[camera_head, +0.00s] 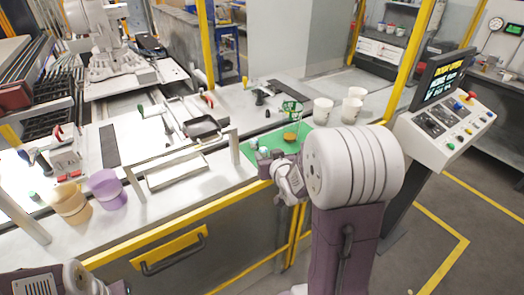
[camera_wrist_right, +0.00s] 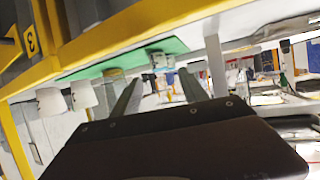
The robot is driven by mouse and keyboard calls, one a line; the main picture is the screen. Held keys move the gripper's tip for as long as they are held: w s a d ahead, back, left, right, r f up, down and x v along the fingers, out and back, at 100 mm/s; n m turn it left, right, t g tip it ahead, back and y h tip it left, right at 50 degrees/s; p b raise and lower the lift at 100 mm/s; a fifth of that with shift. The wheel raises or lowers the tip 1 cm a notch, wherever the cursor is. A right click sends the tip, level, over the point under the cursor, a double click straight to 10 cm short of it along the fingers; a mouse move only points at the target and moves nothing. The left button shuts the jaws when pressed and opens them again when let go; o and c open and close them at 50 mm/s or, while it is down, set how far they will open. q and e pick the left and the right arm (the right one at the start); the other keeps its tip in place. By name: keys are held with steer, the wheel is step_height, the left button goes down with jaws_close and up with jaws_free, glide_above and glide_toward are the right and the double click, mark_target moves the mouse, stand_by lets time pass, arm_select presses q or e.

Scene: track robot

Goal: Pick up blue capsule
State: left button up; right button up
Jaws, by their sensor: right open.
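My right gripper (camera_head: 268,158) is at the near edge of the green mat (camera_head: 247,171), its arm covering part of the view. In the right wrist view its two fingers (camera_wrist_right: 158,92) are apart with nothing held between them. A small pale teal piece (camera_head: 253,143) lies by the gripper at the mat's left side; it may be the blue capsule, but it is too small to tell. A small grey thing (camera_wrist_right: 160,58) shows beyond the fingertips in the wrist view. Part of my left arm shows at the bottom left; its gripper is out of view.
A brownish-yellow piece (camera_head: 290,136) and a green item (camera_head: 291,107) stand on or by the mat. White cups (camera_head: 322,111) are behind it. A metal frame (camera_head: 180,160) stands left of the mat. Purple (camera_head: 107,189) and tan (camera_head: 69,202) cups are farther left. A control panel (camera_head: 445,125) is at right.

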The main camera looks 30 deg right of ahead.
mark_target(263, 156)
steer(key=shift+w+f, duration=0.3)
steer(key=shift+w, duration=0.35)
steer(key=shift+w+d+f, duration=0.15)
steer(key=shift+d, duration=0.15)
steer(key=x, duration=0.5)
steer(key=shift+a+p, duration=0.1)
steer(key=shift+p, duration=0.2)
steer(key=shift+c, duration=1.4)
jaws_close()
